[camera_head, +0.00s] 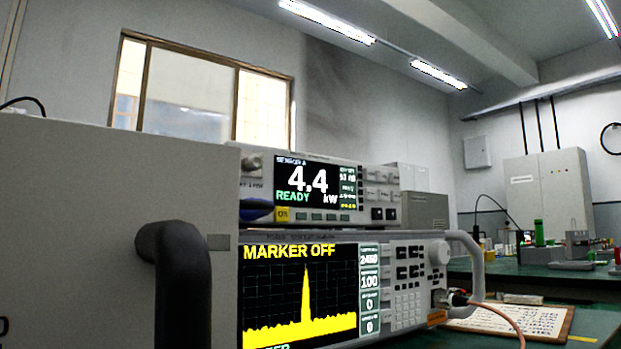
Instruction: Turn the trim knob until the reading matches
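The upper instrument, a power meter (352,174), shows a large "4.4 kW" reading (308,181) with "READY" in green and "SENSOR A" above it. Below it a spectrum analyser (400,310) shows "MARKER OFF" and a yellow trace with one tall peak (305,295). A round pale knob (439,252) sits at the right of the analyser's front. No label in view marks any knob as the trim knob, so I cannot tell which one it is. My gripper does not show in this view.
A large grey cabinet (80,220) with a thick black handle (176,275) fills the left and hides the instruments' left ends. A grey handle (470,262) and a cable (500,312) stand out at right. A printed sheet (515,320) lies on the green bench.

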